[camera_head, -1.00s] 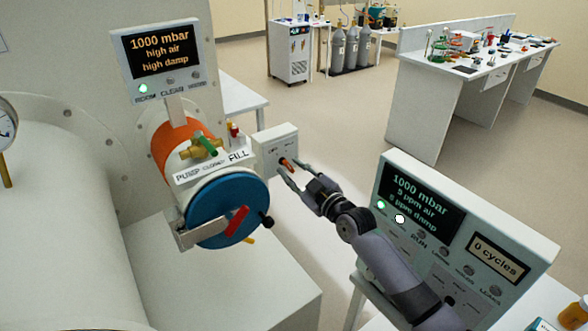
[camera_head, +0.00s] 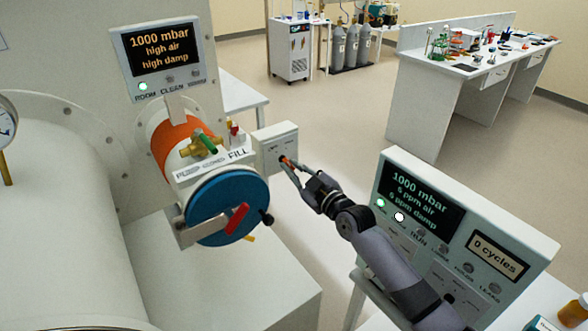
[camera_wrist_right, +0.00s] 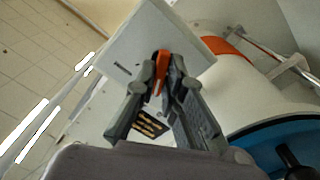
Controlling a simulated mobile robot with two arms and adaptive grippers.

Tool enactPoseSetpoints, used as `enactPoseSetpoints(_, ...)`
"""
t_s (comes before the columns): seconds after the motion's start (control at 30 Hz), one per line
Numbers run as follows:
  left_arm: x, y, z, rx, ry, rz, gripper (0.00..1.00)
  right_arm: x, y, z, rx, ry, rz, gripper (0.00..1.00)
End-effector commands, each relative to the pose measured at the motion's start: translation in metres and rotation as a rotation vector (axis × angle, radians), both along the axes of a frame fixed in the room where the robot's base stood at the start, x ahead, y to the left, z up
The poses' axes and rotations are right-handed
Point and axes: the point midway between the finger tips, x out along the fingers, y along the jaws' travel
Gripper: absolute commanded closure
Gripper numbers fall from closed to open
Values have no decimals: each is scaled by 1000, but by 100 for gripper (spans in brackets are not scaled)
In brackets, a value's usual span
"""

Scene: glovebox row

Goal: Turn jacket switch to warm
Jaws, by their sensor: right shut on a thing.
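The jacket switch is a small orange-red knob (camera_head: 285,160) on the front of a white box (camera_head: 275,141) beside the antechamber cylinder. It also shows in the right wrist view (camera_wrist_right: 160,67), between the fingers. My right gripper (camera_head: 289,165) is shut on the knob, with one finger on each side of it; the same gripper fills the lower middle of the right wrist view (camera_wrist_right: 162,84). The fingers hide part of the knob and some of the box's lettering, so I cannot read which setting it points to. My left gripper is not in view.
The blue round door (camera_head: 215,205) with its red handle (camera_head: 237,219) is just left of the box. A grey control panel (camera_head: 450,220) reading 1000 mbar stands to the right, close to my right arm. Open floor lies behind.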

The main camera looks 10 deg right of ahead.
Motion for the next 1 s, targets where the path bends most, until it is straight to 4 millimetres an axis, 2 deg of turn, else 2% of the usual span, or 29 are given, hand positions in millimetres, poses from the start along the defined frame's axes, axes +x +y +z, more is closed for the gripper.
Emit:
enactPoseSetpoints(0.33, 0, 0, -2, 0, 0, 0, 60, 0, 0, -1, 67, 27, 0, 100)
enactPoseSetpoints(1.0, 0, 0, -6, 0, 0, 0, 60, 0, 0, 0, 438, 180, 1, 100)
